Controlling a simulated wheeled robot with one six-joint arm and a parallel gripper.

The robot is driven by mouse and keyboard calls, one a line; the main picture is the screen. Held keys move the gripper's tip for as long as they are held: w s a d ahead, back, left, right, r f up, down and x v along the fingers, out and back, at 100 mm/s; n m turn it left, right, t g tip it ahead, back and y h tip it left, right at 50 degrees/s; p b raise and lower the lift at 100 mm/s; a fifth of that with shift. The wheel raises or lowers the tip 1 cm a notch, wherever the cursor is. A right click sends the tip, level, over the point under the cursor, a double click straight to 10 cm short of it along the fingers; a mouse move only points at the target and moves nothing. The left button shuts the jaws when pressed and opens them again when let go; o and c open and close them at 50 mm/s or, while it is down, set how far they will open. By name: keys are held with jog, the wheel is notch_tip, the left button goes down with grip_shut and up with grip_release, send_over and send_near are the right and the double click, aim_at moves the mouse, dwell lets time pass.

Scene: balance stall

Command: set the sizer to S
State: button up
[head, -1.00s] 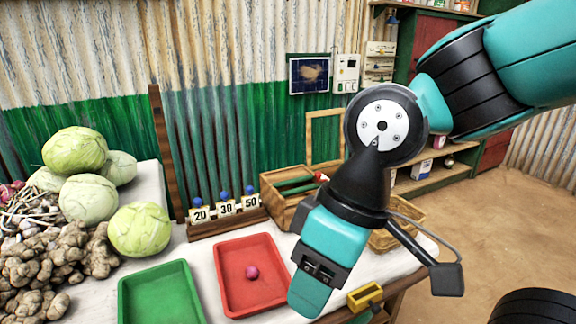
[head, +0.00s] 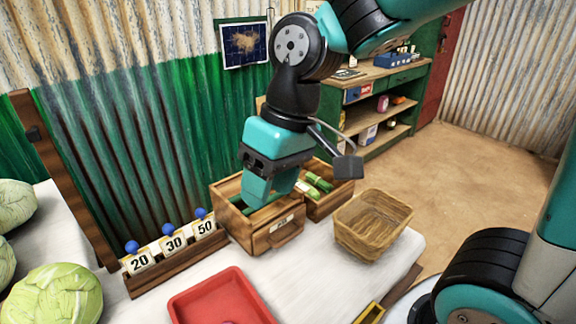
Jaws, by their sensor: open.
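No part marked S is legible, and I cannot tell for certain which thing is the sizer. A small yellow wooden piece (head: 370,313) sits at the table's front edge, cut off by the bottom of the head view. My gripper (head: 258,203) points down over the left part of a wooden box (head: 240,231) on the table. It is open, and nothing shows held in it.
Number cards 20, 30 and 50 stand in a wooden rack (head: 175,262) at left. A red tray (head: 217,296) is in front; cabbages (head: 52,297) lie at far left.

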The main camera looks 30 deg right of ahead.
jog(key=w+d+f+m+h+p, duration=0.25)
jog(key=w+d+m, duration=0.35)
jog(key=w+d, duration=0.5)
jog(key=w+d+f+m+h+p, duration=0.1)
jog(key=w+d+m+p, duration=0.35)
jog(key=w, duration=1.15)
jog(key=shift+m, duration=0.35)
jog(key=f, duration=0.6)
jog(key=d+f+p, duration=0.1)
jog(key=f, duration=0.5)
jog(key=d+f+p, duration=0.1)
jog(key=f, duration=0.4)
jog(key=shift+s+d+f, duration=0.1)
jog(key=shift+d+f, duration=0.05)
jog(key=shift+f, duration=0.25)
